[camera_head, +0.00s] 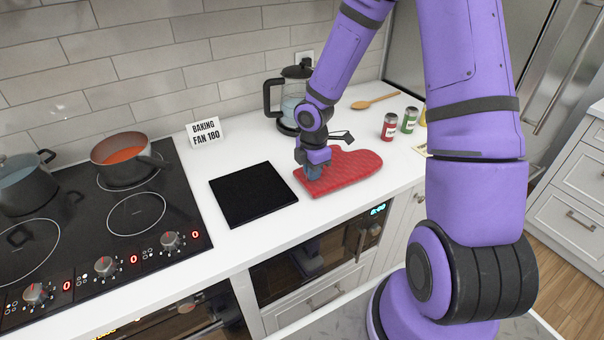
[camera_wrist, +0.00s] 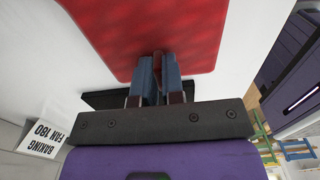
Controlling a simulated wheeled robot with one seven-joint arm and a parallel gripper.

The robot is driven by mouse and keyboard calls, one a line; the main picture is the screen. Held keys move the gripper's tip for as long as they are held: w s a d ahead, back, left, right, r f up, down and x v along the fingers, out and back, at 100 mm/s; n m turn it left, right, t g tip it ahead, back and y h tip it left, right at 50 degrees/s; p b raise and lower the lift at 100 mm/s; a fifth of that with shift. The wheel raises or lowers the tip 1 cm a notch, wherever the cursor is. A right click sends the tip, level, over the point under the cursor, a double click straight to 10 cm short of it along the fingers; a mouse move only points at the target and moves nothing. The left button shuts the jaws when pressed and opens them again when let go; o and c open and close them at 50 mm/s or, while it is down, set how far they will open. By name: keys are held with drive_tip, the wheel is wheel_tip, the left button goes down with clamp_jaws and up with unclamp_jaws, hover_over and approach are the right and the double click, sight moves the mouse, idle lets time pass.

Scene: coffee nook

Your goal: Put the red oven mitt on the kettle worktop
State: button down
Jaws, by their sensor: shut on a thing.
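The red oven mitt (camera_head: 350,171) lies flat on, or just above, the white worktop (camera_head: 258,141), to the right of the black square mat. My gripper (camera_head: 313,174) is at the mitt's left end, pointing down. In the wrist view the blue fingers (camera_wrist: 160,68) are closed on a pinched fold of the mitt (camera_wrist: 150,25). The kettle (camera_head: 291,103) stands behind my gripper against the tiled wall, partly hidden by my arm. I cannot tell whether the mitt is fully resting on the surface.
A black mat (camera_head: 252,194) lies left of the mitt, beside the hob (camera_head: 120,215) with its pots. A sign (camera_head: 205,132) stands at the back. Red and green cans (camera_head: 389,126) and a wooden spoon (camera_head: 375,101) are on the right. The worktop's front edge is near the mitt.

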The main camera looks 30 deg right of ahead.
drive_tip(key=shift+f, duration=0.15)
drive_tip(key=c, duration=1.2)
unclamp_jaws()
wheel_tip(320, 180, up, 12)
drive_tip(key=s+a+r+m+t+h, duration=0.2)
drive_tip(key=s+r+m, duration=0.75)
drive_tip(key=r, duration=0.45)
drive_tip(key=s+r+m+t, duration=0.1)
drive_tip(key=s+r+m, duration=0.2)
drive_tip(key=s, duration=0.1)
drive_tip(key=s+r+m+t+y, duration=0.1)
drive_tip(key=s+r+m, duration=0.1)
drive_tip(key=s, duration=0.3)
drive_tip(key=s+a+r+m+t+y, duration=0.1)
drive_tip(key=s+r+m, duration=0.2)
drive_tip(key=s+m, duration=0.1)
drive_tip(key=shift+s+a+r, duration=0.1)
drive_tip(key=shift+s+r, duration=0.25)
drive_tip(key=shift+s, duration=0.2)
